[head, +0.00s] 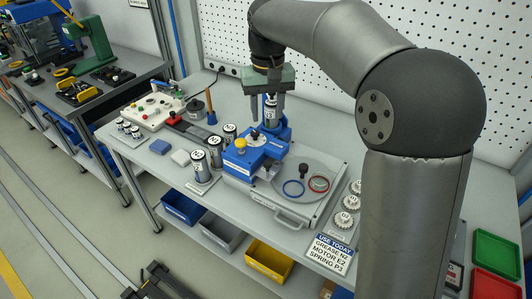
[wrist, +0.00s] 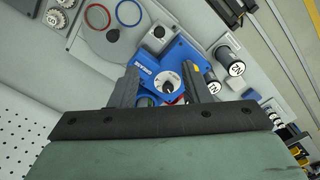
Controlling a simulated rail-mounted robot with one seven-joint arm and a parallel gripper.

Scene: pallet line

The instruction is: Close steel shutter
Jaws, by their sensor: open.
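A blue fixture (head: 250,155) with a yellow knob (head: 240,144) stands on the bench, and it also shows in the wrist view (wrist: 183,55). A grey metal plate (head: 268,172) lies at its front right corner, next to a grey tray (head: 290,217) with a front handle. I cannot tell for certain which part is the steel shutter, or its position. My gripper (head: 268,110) is open above the back of the fixture, pointing down. A labelled cylinder shows between the fingers in the head view. In the wrist view a white dial with a black knob (wrist: 168,85) lies between the fingers (wrist: 163,75).
Labelled cylinders (head: 214,148) stand left of the fixture, and white gears (head: 345,218) lie to the right. A control box (head: 152,110) is at the back left. My arm hides part of the bench's right side.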

